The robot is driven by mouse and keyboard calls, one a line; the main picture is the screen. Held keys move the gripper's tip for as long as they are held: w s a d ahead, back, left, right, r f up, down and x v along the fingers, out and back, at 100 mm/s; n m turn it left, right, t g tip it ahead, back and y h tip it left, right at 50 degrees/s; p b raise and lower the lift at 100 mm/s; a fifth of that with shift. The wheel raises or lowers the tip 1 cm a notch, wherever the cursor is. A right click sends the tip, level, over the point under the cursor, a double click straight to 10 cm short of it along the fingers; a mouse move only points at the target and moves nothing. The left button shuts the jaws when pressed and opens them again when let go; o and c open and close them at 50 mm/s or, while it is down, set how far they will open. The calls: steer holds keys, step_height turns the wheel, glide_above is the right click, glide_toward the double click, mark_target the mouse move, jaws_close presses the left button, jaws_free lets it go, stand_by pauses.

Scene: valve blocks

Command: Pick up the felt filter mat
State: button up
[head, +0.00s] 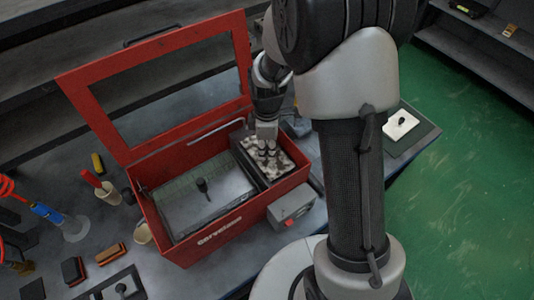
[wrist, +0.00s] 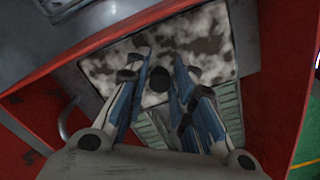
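The felt filter mat (head: 286,168) is a mottled grey and white rectangle in the right compartment of the red open-lidded box (head: 228,232). In the wrist view the mat (wrist: 205,42) fills the upper middle, with a round black knob (wrist: 159,78) standing near its lower edge. My gripper (head: 267,153) points down over the mat inside the box. In the wrist view my gripper (wrist: 160,68) is open, its fingers on both sides of the knob with a gap left and right. The fingers hide part of the mat; their height above it is unclear.
A grey plate with a black knob (head: 203,189) fills the box's left compartment. The raised framed lid (head: 85,105) stands behind. A ribbed grey-green surface (wrist: 228,100) shows beside the mat. A grey control box (head: 291,205) sits at the front. Tools and blocks lie at left.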

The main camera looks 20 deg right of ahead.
jaws_close()
